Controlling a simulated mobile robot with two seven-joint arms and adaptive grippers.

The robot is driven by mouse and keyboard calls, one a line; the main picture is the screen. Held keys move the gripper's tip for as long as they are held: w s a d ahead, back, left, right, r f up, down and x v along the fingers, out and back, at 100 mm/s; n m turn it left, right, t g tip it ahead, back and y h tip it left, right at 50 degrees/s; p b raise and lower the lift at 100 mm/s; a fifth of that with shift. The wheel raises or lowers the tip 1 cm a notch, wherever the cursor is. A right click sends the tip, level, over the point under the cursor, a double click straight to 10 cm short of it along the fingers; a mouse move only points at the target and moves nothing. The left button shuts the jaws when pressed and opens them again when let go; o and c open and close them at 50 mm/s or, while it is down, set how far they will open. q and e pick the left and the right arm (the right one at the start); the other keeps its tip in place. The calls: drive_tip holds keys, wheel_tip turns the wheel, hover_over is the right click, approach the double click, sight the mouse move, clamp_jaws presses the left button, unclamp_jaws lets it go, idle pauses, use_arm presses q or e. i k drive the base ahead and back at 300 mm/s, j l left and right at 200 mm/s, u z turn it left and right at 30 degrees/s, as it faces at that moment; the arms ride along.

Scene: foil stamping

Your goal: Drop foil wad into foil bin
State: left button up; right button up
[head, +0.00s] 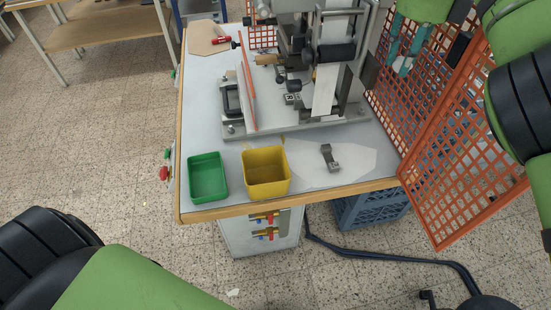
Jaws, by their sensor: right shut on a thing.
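My right gripper (399,60) is at the upper right, beside the stamping press and by the orange mesh guard. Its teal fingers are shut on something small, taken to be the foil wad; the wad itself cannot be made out. A yellow open bin (267,188) stands at the table's front edge, left of and nearer than the right gripper. A green open bin (208,193) stands to its left. Both look empty, and no label shows which is the foil bin. My left arm is at the lower left; its gripper is out of view.
The stamping press (325,80) fills the back of the table (210,75). A small grey metal part (329,157) lies right of the yellow bin. Orange mesh guards (465,150) stand on the right. A blue crate (372,208) is under the table.

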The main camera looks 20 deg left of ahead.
sight(274, 191)
drive_tip(key=k+l, duration=0.8)
